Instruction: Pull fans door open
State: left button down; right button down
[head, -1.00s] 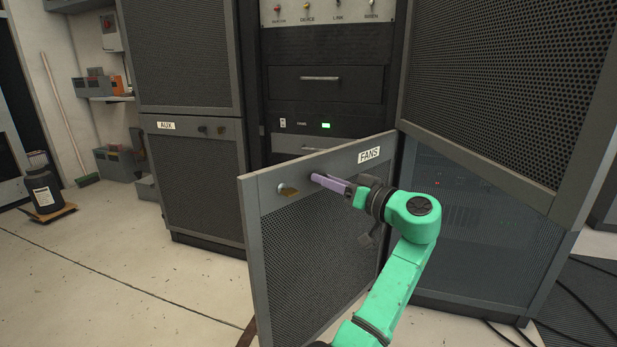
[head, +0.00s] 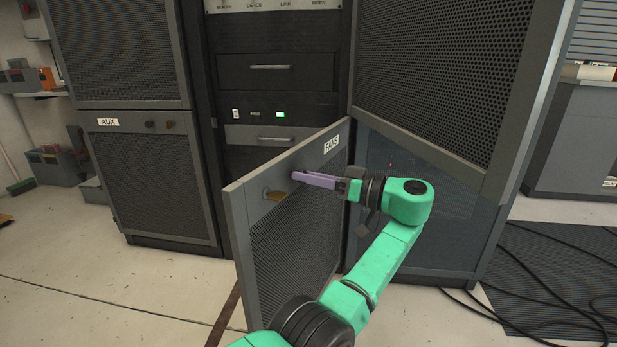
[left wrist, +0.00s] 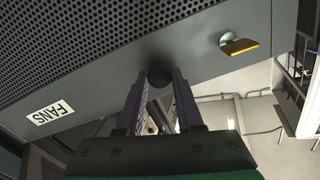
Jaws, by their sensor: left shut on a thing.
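The fans door (head: 297,224) is a grey framed door with dark mesh and a FANS label (head: 332,144). It stands swung well out from the rack, hinged at its right side. My left gripper (head: 294,176) is shut on the dark round knob near the door's top edge. In the left wrist view its two purple fingers (left wrist: 160,100) sit on either side of the black knob (left wrist: 159,76). A brass latch (head: 275,195) is on the door beside the knob; it also shows in the left wrist view (left wrist: 242,46). My right gripper is not in view.
Behind the door is the open rack with a drawer (head: 275,70) and a green-lit panel (head: 280,114). The AUX door (head: 152,190) to the left is closed. Black cables (head: 520,325) lie on the floor at right. Floor at left is clear.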

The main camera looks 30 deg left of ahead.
pick_arm(q)
jog(key=c, duration=0.5)
grip_release()
jog(key=shift+c, duration=0.2)
jog(key=d+p, duration=0.1)
jog(key=d, duration=0.6)
jog(key=shift+d, duration=0.25)
